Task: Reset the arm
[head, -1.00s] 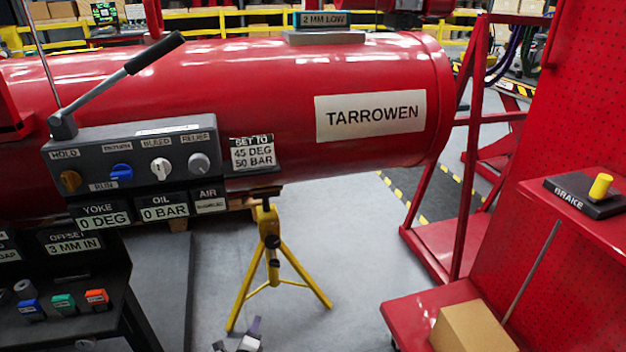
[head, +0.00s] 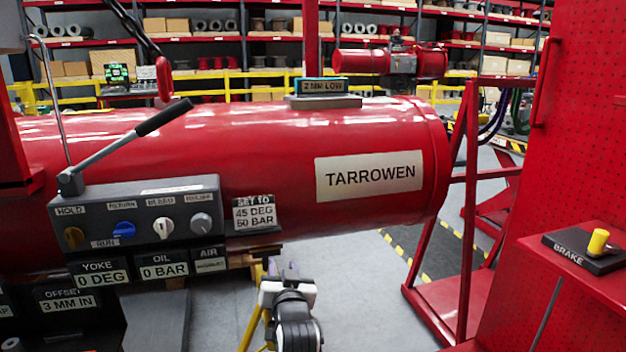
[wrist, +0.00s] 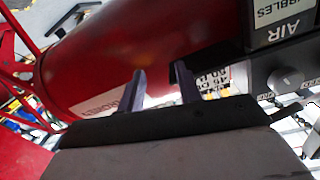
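My gripper (head: 281,268) is at the bottom middle of the head view, in front of the yellow tripod (head: 252,318) and below the red TARROWEN cylinder (head: 290,160). In the wrist view my gripper (wrist: 162,84) shows two fingers apart with nothing between them. The cylinder (wrist: 125,55) lies beyond them, and the control panel is at the upper right. In the head view the grey control panel (head: 140,205) carries a long lever with a black grip (head: 163,118), tilted up to the right. The display plates read yoke 0 DEG and oil 0 BAR.
A red shelf with a BRAKE box and yellow knob (head: 598,240) is at the right, beside a red perforated panel (head: 590,120). A red frame (head: 465,200) stands behind it. A yellow railing and racks fill the back. Grey floor shows between tripod and frame.

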